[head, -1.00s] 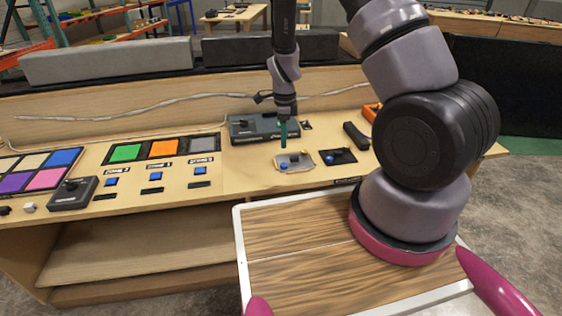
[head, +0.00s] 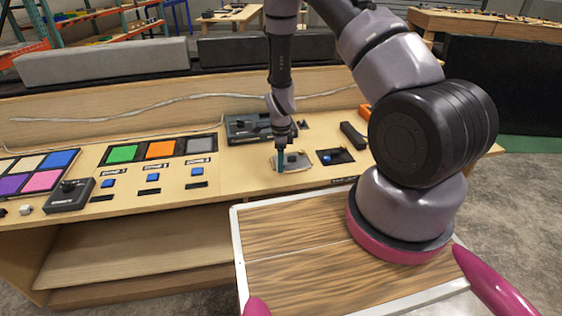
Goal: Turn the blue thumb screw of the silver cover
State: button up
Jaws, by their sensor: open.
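The silver cover (head: 303,161) lies flat on the console top, right of centre. My gripper (head: 281,162) reaches down over its left part, with teal fingers pointing downward. I cannot tell whether the fingers touch the screw or the cover. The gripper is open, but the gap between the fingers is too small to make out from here.
A dark grey box (head: 240,127) stands just behind the cover. A black plate (head: 341,156) with a blue knob (head: 326,158) lies to its right, and a black bar-shaped object (head: 352,134) lies beyond. Blue buttons and coloured panels are to the left.

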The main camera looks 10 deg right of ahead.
grip_shut()
